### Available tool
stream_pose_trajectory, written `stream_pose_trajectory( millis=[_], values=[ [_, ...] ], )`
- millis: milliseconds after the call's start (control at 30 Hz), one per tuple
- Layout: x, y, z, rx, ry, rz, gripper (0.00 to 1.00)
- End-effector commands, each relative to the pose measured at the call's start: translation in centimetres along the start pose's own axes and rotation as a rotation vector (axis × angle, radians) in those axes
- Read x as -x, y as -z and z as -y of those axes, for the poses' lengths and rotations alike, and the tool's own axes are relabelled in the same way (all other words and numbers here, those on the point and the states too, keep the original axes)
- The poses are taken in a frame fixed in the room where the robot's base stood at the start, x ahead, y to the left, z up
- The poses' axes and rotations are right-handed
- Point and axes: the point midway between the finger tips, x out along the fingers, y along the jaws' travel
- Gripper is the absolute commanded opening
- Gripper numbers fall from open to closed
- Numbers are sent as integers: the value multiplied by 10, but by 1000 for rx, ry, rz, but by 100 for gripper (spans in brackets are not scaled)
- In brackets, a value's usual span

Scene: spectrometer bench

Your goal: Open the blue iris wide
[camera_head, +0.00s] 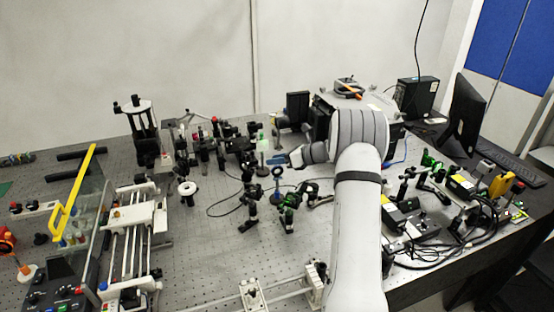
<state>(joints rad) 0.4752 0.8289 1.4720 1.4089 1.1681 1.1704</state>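A blue ring-shaped mount (277,171), which looks like the blue iris, stands upright on a post near the middle of the bench. Its lever and the size of its opening are too small to make out. My arm reaches up from the bottom and bends left, ending in my gripper (284,158) just above and slightly right of the ring. A flat blue piece shows at the gripper's tip; I cannot tell whether it is part of the gripper. Whether the fingers touch the iris, or are open or shut, cannot be seen.
Green-and-black mounts (288,200) stand just below the iris, and a black mount (250,197) stands to its left. Several dark optics crowd behind. A white rail stage (132,228) is at left. Bare bench (210,255) lies in the front middle. A monitor (466,115) stands at right.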

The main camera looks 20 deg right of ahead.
Motion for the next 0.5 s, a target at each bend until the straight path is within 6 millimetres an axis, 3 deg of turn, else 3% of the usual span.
stream_pose_trajectory(
  millis=[433,500],
  values=[
    [-1,0,-1,1,-2,-1,1],
    [-1,0,-1,1,-2,-1,0]
  ],
)
